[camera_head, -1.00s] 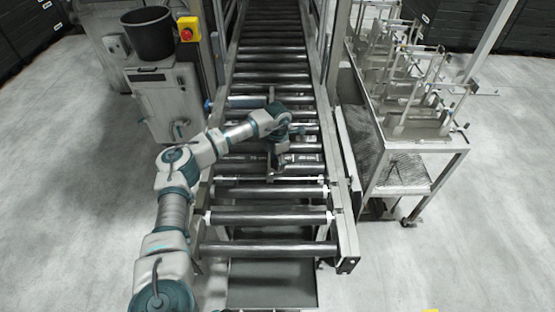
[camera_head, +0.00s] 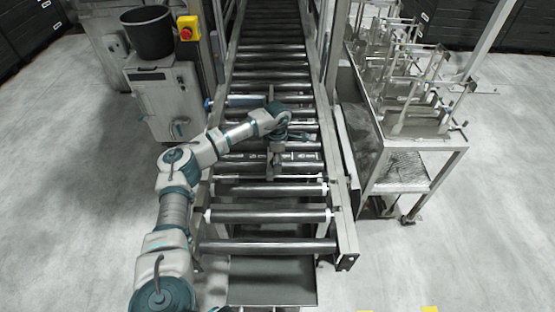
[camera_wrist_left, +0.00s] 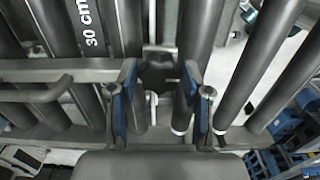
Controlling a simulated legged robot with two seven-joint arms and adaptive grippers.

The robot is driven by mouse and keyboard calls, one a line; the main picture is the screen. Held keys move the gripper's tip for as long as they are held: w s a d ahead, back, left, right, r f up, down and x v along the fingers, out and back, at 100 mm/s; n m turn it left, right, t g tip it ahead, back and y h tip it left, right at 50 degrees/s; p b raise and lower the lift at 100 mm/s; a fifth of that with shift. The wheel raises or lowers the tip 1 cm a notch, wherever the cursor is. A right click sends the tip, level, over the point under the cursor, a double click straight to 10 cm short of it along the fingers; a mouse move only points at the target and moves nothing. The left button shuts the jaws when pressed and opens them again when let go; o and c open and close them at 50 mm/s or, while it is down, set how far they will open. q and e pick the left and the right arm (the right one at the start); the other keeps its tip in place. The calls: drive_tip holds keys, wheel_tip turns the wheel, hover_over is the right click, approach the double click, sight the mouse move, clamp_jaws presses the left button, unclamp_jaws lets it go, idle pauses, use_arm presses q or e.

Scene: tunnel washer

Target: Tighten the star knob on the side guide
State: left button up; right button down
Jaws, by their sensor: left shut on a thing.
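The star knob (camera_wrist_left: 158,75) is a dark, lobed knob in the middle of the left wrist view. My left gripper (camera_wrist_left: 160,90) has its two blue-padded fingers on either side of the knob and is shut on it. The side guide (camera_wrist_left: 55,72) shows in that view as a grey metal bar running in from the left, over the rollers. In the head view my left gripper (camera_head: 277,150) is over the roller conveyor, and the wrist and arm hide the knob there. My right gripper is not in view.
The roller conveyor (camera_head: 270,216) runs away from me between metal side rails. A grey cabinet (camera_head: 165,100) with a black bucket (camera_head: 147,33) and a red emergency button (camera_head: 187,33) stand at the left. A metal cart (camera_head: 425,158) stands close on the right.

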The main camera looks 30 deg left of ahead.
use_arm(q)
drive_tip(key=shift+w+a+r, duration=0.15)
drive_tip(key=shift+w+r, duration=0.05)
drive_tip(key=shift+r, duration=0.1)
drive_tip(key=o, duration=1)
drive_tip(key=shift+o, duration=0.8)
drive_tip(key=shift+s+f, duration=0.1)
drive_tip(key=shift+f, duration=0.05)
wheel_tip(320, 180, up, 12)
drive_tip(key=shift+a+f, duration=0.1)
drive_tip(key=shift+f, duration=0.05)
